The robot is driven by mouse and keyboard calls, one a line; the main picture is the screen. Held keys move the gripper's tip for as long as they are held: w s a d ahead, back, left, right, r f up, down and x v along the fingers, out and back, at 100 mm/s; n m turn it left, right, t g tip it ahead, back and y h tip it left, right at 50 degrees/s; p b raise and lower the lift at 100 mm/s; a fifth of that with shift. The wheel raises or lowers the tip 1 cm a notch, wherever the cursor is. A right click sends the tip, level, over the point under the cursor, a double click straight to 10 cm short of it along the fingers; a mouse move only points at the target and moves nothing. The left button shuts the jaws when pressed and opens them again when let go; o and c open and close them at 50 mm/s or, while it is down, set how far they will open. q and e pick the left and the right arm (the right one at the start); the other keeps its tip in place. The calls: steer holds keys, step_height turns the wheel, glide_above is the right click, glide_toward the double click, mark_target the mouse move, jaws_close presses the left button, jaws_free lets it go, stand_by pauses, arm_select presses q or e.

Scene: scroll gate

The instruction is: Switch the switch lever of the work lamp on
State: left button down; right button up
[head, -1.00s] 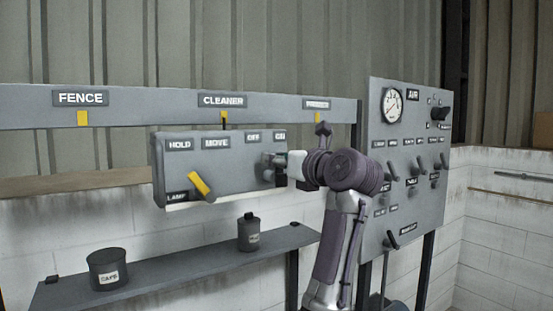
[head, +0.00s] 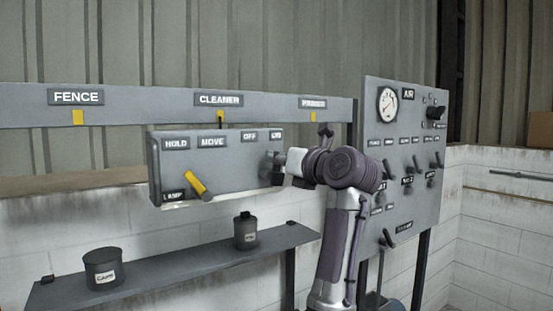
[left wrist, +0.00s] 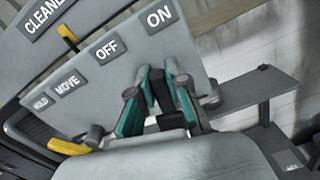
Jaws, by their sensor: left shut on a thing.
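The work lamp is a grey box (head: 225,175) hung below the rail, labelled HOLD, MOVE, OFF and ON, with a LAMP label at its lower left. A yellow lever (head: 197,182) sits under HOLD and MOVE, tilted. My left gripper (head: 270,166) is at the box's right end, below OFF and ON. In the left wrist view its teal fingers (left wrist: 158,92) are shut around a dark piece (left wrist: 158,82), apparently the switch lever. The fingers and wrist hide most of it, so I cannot tell which side it is at. My right gripper is not in view.
A rail (head: 130,108) with FENCE, CLEANER and another label runs above the box. A shelf (head: 170,268) below carries a dark tub (head: 103,268) and a dark canister (head: 245,232). A grey panel (head: 400,215) with a gauge and several levers stands right of my arm.

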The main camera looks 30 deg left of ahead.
arm_select(q)
steer(key=m, duration=0.1)
steer(key=w+m, duration=0.1)
steer(key=m, duration=0.2)
steer(key=shift+w+d+f, duration=0.25)
steer(key=shift+d+f, duration=0.05)
steer(key=shift+f, duration=0.05)
steer(key=shift+m, duration=0.4)
steer(key=c, duration=1.1)
jaws_free()
steer(key=shift+w, duration=0.1)
step_height(320, 180, up, 10)
steer(key=shift+f, duration=0.1)
